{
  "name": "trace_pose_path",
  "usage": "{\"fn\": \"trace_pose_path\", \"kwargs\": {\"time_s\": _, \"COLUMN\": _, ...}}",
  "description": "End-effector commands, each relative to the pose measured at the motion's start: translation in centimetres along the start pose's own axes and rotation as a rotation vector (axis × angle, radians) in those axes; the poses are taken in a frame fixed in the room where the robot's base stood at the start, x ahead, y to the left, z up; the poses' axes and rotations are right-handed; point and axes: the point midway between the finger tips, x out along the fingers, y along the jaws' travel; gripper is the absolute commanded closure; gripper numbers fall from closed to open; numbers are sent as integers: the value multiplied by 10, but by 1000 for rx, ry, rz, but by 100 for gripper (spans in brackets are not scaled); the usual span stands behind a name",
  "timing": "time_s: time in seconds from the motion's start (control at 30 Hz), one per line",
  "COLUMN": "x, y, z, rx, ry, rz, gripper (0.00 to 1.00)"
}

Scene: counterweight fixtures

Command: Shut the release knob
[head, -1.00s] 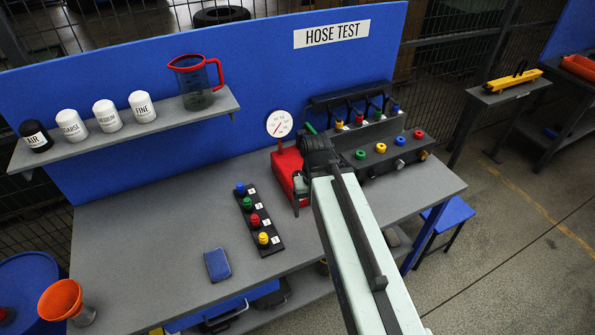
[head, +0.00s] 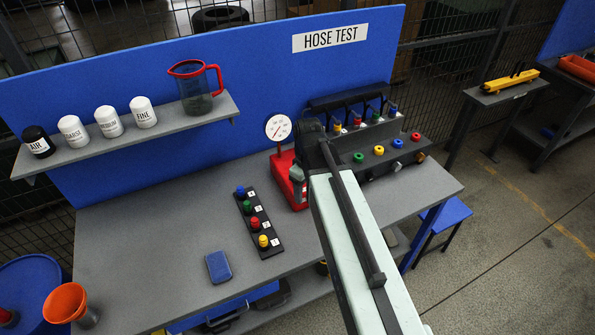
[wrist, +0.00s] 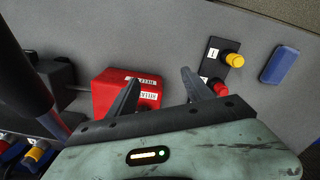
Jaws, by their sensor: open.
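The red test pump (head: 283,176) stands on the grey bench beside a white round gauge (head: 278,127), left of my arm's end. In the wrist view the red pump body (wrist: 112,92) carries two white labels, seen upside down; one seems to read RELEASE. I cannot make out the release knob; my left finger covers part of that side of the body. My gripper (wrist: 161,74) is open with nothing between its fingertips. Its left finger overlaps the red body in the picture; its right finger is over the bench near the button strip. Contact cannot be told.
A black strip with coloured buttons (head: 249,216) and a blue pad (head: 218,266) lie left of the pump. A black manifold with coloured knobs (head: 375,168) stands to the right. A shelf (head: 190,126) holds a jug and bottles.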

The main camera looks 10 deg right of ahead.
Motion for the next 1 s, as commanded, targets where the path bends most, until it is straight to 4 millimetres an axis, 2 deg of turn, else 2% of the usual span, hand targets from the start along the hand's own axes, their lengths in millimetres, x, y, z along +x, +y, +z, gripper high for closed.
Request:
{"fn": "trace_pose_path", "kwargs": {"time_s": 0.03, "x": -18, "y": 16, "z": -23, "rx": -179, "ry": 0, "rz": 0, "gripper": 41}}
{"fn": "trace_pose_path", "kwargs": {"time_s": 0.1, "x": -28, "y": 30, "z": -43, "rx": -444, "ry": 0, "rz": 0, "gripper": 41}}
{"fn": "trace_pose_path", "kwargs": {"time_s": 0.2, "x": -39, "y": 45, "z": -66, "rx": -767, "ry": 0, "rz": 0, "gripper": 41}}
{"fn": "trace_pose_path", "kwargs": {"time_s": 0.33, "x": -46, "y": 57, "z": -83, "rx": -1043, "ry": 0, "rz": 0, "gripper": 41}}
{"fn": "trace_pose_path", "kwargs": {"time_s": 0.47, "x": -47, "y": 60, "z": -88, "rx": -1149, "ry": 0, "rz": 0, "gripper": 41}}
{"fn": "trace_pose_path", "kwargs": {"time_s": 0.67, "x": -40, "y": 59, "z": -87, "rx": -1157, "ry": 0, "rz": 0, "gripper": 41}}
{"fn": "trace_pose_path", "kwargs": {"time_s": 0.77, "x": -29, "y": 59, "z": -87, "rx": -1156, "ry": 0, "rz": 0, "gripper": 41}}
{"fn": "trace_pose_path", "kwargs": {"time_s": 1.0, "x": 13, "y": 59, "z": -87, "rx": -1155, "ry": 0, "rz": 0, "gripper": 41}}
